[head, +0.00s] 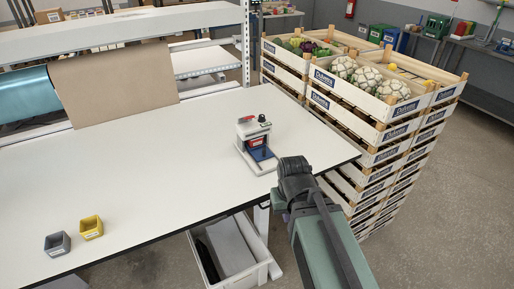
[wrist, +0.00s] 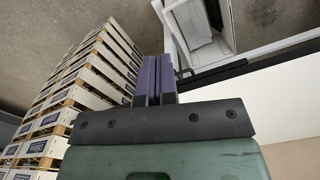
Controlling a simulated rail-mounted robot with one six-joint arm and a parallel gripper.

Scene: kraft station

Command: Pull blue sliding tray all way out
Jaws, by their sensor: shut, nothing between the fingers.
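The blue sliding tray (head: 263,154) is at the front of a small white, grey and red device (head: 251,133) with a black knob on top. The device stands on the white table near its right front edge. The tray shows as a blue plate low at the device's front; how far out it is cannot be told exactly. My gripper (wrist: 158,60) has its two purple fingers together, with nothing between them. It is beyond the table's edge, to the right of the device and apart from the tray. The wrist view does not show the tray; my arm largely hides the fingers in the head view.
Stacked white vegetable crates (head: 365,129) stand close on the right. A white bin (head: 232,254) is below the table edge. A grey cup (head: 57,243) and a yellow cup (head: 91,227) stand at front left. The table (head: 160,170) between cups and device is clear.

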